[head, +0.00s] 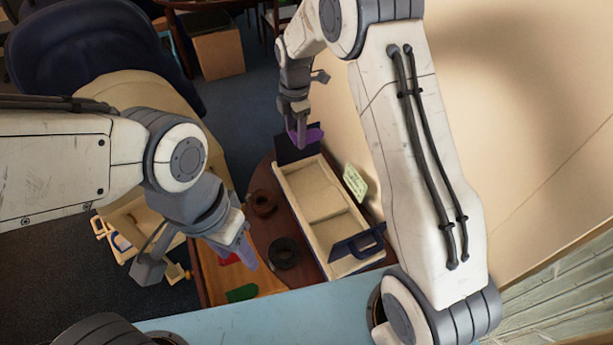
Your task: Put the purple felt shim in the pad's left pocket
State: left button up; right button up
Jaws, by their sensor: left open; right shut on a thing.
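The purple felt shim (315,135) is at the far end of the cream, box-like pad (318,206). My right gripper (298,132) is shut on the shim and holds it over a dark blue piece (291,153) at that end. Another dark blue piece with a loop (358,243) is at the pad's near end. I cannot tell from this view which piece is the left pocket, or whether the shim touches it. My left gripper (246,256) is open and empty, left of the pad, above the table.
A dark coil (285,252) and a brown ring (262,203) lie left of the pad on the dark wooden table (262,228). A red piece (230,259) and a green piece (242,293) lie nearer. A pale card (355,183) stands right of the pad, near the wall.

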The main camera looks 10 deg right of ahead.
jog(key=shift+s+f, duration=0.25)
jog(key=shift+f, duration=0.25)
jog(key=shift+f+b, duration=0.3)
jog(key=shift+b, duration=0.25)
jog(key=b, duration=0.8)
send_over(298, 186)
notch_tip(298, 186, down, 8)
notch_tip(298, 186, down, 10)
jog(key=shift+r+p, duration=0.1)
jog(key=shift+p, duration=0.45)
jog(key=shift+f, duration=0.25)
jog(key=o, duration=1.3)
